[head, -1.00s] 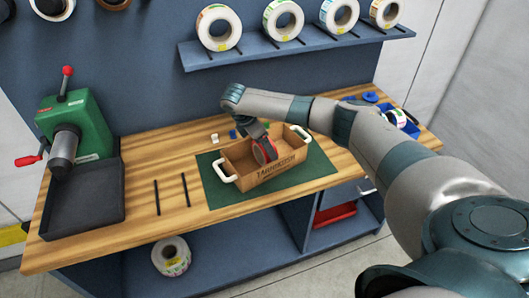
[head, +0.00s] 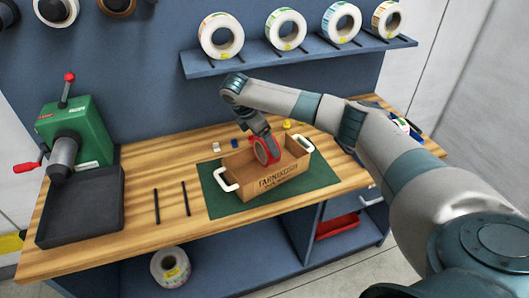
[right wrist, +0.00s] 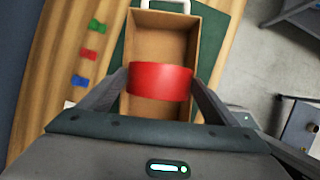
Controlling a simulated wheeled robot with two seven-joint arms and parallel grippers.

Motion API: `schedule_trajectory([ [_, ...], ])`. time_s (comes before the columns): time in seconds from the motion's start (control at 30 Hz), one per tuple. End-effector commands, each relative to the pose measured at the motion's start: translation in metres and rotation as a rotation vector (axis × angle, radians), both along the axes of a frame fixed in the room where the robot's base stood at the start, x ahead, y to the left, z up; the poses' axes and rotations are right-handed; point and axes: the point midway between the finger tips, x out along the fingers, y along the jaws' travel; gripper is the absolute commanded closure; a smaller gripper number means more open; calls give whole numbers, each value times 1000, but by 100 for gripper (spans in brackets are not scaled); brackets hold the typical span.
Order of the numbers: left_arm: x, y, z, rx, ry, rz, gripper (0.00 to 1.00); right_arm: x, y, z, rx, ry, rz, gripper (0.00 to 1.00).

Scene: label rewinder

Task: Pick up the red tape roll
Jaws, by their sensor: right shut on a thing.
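The red tape roll (head: 266,149) is held by my right gripper (head: 262,137) over the wooden box (head: 272,182) with white handles. In the right wrist view the roll (right wrist: 160,81) sits between the two fingers of the gripper (right wrist: 158,84), with the box (right wrist: 158,35) below it. The roll stands on edge, its lower part close to the box's front wall; I cannot tell whether it touches the box. The box rests on a green mat (head: 216,202). My left gripper is not in view.
A green machine with red knobs (head: 80,125) and a dark tray (head: 80,210) stand at the table's left. Two black rods (head: 157,205) lie near the box. A shelf (head: 300,56) with several white rolls hangs above. Small coloured pieces lie behind the box.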

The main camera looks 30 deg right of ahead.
Motion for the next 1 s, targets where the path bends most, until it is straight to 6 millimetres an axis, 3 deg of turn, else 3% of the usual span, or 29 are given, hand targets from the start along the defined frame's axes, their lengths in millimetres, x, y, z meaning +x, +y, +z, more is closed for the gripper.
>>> schedule_trajectory([
  [0.2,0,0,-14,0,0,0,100,1,0,32,1,-3,-1,46],
  [0.33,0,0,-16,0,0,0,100,0,0,42,0,-1,-1,46],
  [1.0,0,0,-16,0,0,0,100,0,0,45,0,0,-1,46],
])
